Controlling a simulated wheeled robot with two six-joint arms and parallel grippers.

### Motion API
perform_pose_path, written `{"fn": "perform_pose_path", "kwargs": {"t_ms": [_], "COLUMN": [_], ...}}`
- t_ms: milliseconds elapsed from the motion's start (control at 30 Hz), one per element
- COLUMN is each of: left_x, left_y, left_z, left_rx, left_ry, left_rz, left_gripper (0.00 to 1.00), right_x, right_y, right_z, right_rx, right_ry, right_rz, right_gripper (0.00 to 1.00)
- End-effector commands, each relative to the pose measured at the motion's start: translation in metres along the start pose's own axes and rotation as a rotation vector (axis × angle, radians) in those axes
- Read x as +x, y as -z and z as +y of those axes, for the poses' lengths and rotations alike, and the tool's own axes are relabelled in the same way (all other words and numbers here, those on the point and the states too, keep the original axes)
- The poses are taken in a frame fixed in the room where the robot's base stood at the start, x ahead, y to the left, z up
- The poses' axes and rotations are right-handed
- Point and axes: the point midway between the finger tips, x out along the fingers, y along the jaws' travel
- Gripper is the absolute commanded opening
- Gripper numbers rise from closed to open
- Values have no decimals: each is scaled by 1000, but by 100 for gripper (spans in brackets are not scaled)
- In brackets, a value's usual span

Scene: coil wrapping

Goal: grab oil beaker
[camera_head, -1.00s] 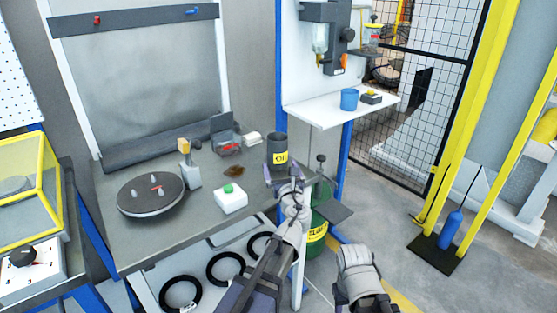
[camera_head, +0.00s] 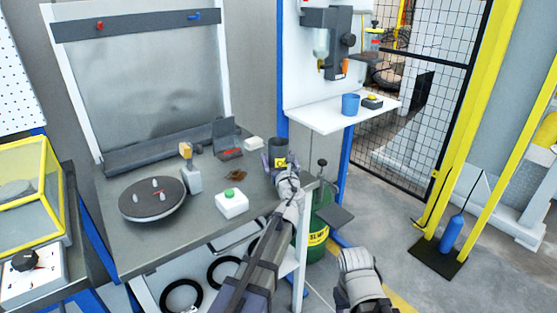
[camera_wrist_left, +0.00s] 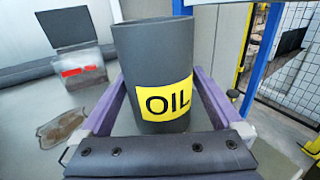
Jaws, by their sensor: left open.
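The oil beaker (camera_head: 277,146) is a dark grey cylinder with a yellow OIL label, upright at the right end of the workbench. In the left wrist view the beaker (camera_wrist_left: 155,50) stands between the two purple fingers of my left gripper (camera_wrist_left: 160,95). The fingers are open, one on each side of it; whether either touches it I cannot tell. In the head view my left gripper (camera_head: 280,162) is at the beaker and hides its lower part. My right arm shows at the bottom, but its gripper fingers cannot be made out.
A white shelf (camera_head: 330,118) holds a blue cup (camera_head: 350,103).

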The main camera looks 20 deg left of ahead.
Motion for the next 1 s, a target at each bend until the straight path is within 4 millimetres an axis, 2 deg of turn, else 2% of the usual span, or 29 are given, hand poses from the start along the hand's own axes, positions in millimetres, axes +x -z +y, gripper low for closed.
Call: {"fn": "perform_pose_path", "kwargs": {"t_ms": [133,900,967,1000], "left_x": [-1,-1,-1,-1], "left_y": [0,0,0,0], "left_z": [0,0,0,0], "left_rx": [0,0,0,0], "left_ry": [0,0,0,0], "left_rz": [0,0,0,0], "left_gripper": [99,12,6,6], "right_x": [0,0,0,0], "right_y": [0,0,0,0], "right_z": [0,0,0,0], "right_rx": [0,0,0,0], "right_ry": [0,0,0,0], "right_rz": [0,0,0,0], "right_gripper": [50,50,50,50]}}
